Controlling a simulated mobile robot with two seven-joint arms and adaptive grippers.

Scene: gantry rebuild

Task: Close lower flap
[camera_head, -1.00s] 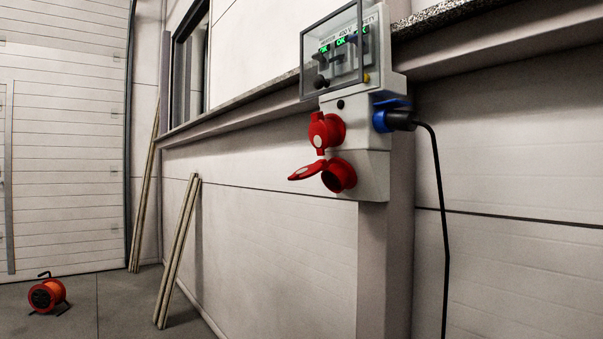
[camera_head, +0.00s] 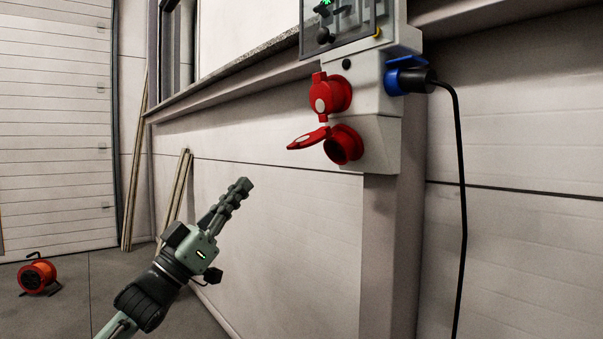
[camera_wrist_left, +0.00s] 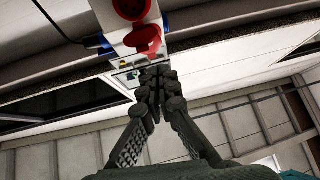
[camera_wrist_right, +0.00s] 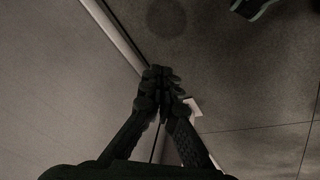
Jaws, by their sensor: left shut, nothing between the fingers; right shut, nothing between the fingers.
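The red lower flap (camera_head: 308,138) stands open, sticking out to the left from the red lower socket (camera_head: 345,146), whose dark opening shows. The upper red socket (camera_head: 330,95) has its flap over its front. Both sit on the grey power box (camera_head: 372,140). My left gripper (camera_head: 240,188) is shut and empty, below and left of the flap and apart from it, pointing up and right. In the left wrist view its closed fingers (camera_wrist_left: 158,76) show with red socket parts beyond. My right gripper (camera_wrist_right: 160,76) is shut and empty in the right wrist view, over the floor.
A blue plug (camera_head: 402,78) with a black cable (camera_head: 462,200) hangs from the box's right side. The clear-covered panel (camera_head: 340,28) is above. Planks (camera_head: 178,195) lean on the wall. An orange cable reel (camera_head: 37,277) stands on the floor at left.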

